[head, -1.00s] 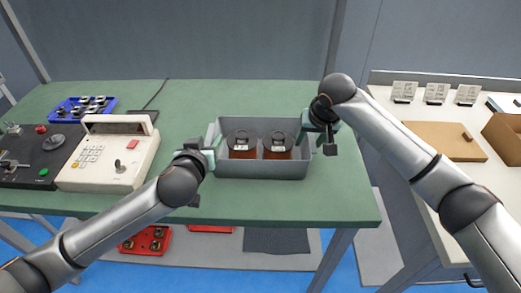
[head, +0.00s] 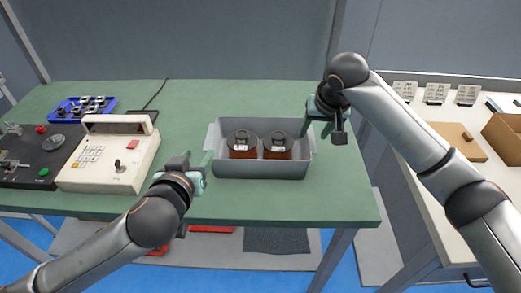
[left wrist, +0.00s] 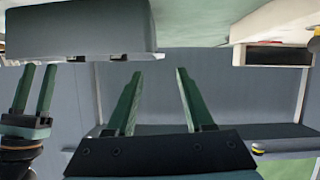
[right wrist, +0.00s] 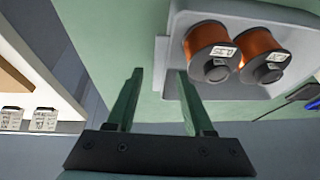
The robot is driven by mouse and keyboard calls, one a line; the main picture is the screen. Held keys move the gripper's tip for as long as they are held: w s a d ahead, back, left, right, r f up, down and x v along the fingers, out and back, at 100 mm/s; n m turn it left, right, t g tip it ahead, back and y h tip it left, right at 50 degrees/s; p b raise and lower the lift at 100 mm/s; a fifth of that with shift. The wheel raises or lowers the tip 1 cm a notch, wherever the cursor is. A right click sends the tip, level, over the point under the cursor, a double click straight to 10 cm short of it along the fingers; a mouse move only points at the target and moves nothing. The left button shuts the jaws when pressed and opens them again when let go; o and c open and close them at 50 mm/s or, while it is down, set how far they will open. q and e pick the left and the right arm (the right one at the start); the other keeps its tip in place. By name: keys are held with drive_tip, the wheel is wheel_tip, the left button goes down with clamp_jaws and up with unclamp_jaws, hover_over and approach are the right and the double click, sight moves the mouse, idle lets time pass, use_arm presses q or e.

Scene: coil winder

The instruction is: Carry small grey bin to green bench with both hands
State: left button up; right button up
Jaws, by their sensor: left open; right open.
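The small grey bin (head: 262,170) stands upright on the green bench (head: 330,195) in the head view, with two copper coil spools (head: 243,145) inside. My left gripper (head: 208,162) is open and empty just left of the bin, apart from it. In the left wrist view its fingers (left wrist: 155,90) point up and the bin's side (left wrist: 80,30) shows beyond them. My right gripper (head: 318,130) is open and empty by the bin's right end. In the right wrist view its fingers (right wrist: 158,95) are near the bin's rim flange (right wrist: 188,105), not closed on it.
A cream control box (head: 108,155) stands left of the bin, with a dark machine (head: 35,155) and a blue tray (head: 83,107) beyond. A white table (head: 450,125) with a brown board and box is at right. Bench space in front of the bin is clear.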

drive_tip(key=v, duration=0.7)
drive_tip(key=shift+f, duration=0.1)
